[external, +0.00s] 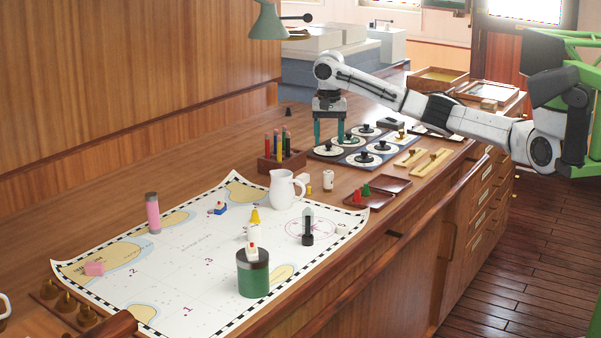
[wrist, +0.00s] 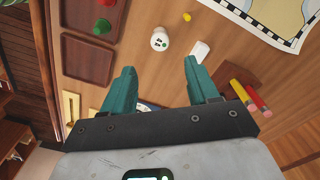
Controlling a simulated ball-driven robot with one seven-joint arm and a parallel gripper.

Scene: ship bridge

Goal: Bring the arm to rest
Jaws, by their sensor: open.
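My white arm reaches in from the right in the external view, over the wooden counter. My gripper (external: 330,132) points down above the dark panel with round white dials (external: 357,159). Its two teal fingers are apart with nothing between them. In the wrist view the gripper (wrist: 162,88) is also open and empty, with bare wood beyond the fingertips. The fingers hide part of the panel, and I cannot tell how high they are above it.
A pencil holder (external: 281,160) stands left of my gripper; its pencils (wrist: 248,96) show close by in the wrist view. A white pitcher (external: 283,190), a chart (external: 185,250) with small items, and red trays (external: 390,184) lie nearer. A green lamp (external: 268,24) hangs above.

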